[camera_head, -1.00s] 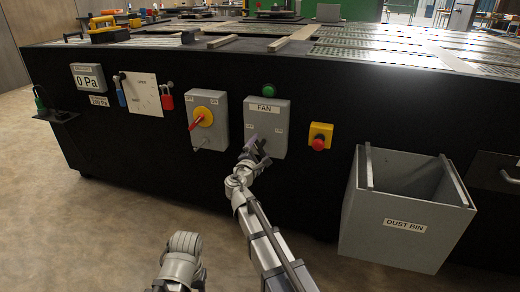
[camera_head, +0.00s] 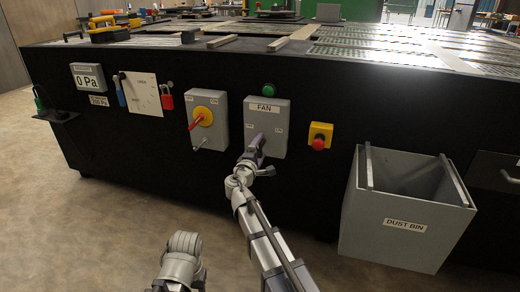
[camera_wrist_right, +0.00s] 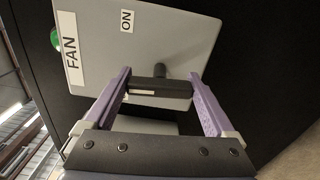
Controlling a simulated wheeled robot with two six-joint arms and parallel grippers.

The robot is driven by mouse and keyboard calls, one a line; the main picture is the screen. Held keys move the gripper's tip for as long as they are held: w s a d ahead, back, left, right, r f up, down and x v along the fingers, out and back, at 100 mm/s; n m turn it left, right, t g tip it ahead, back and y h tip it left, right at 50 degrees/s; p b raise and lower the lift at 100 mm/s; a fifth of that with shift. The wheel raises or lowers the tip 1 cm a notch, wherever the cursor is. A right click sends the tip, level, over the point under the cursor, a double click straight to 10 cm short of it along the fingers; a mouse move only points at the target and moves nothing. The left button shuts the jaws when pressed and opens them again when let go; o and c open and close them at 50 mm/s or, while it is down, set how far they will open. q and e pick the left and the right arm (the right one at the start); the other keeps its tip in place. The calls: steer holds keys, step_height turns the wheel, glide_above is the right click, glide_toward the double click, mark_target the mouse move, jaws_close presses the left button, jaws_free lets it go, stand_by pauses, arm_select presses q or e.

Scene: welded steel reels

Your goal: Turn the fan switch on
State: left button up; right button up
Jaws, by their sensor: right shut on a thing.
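The grey fan switch box (camera_head: 280,112), labelled FAN, is on the black side of the machine. In the right wrist view its face (camera_wrist_right: 185,40) shows a FAN label and an ON label. A dark switch handle (camera_wrist_right: 155,86) sticks out from the box between the two purple fingers. My right gripper (camera_head: 259,140) is at the lower front of the box, and in the wrist view its fingers (camera_wrist_right: 158,88) are shut on the handle's two ends. My left gripper is out of view.
A green lamp (camera_head: 269,89) is above the box. A grey box with a red and yellow rotary switch (camera_head: 204,117) is to its left. A red button on yellow (camera_head: 319,137) and the dust bin (camera_head: 395,245) are to its right.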

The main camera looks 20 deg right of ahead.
steer(key=m, duration=0.7)
steer(key=shift+f, duration=0.1)
stand_by(0.6)
steer(key=o, duration=1.1)
steer(key=shift+c, duration=0.2)
steer(key=shift+s+a, duration=0.1)
steer(key=v, duration=0.7)
steer(key=shift+s+a, duration=0.2)
steer(key=shift+s, duration=0.1)
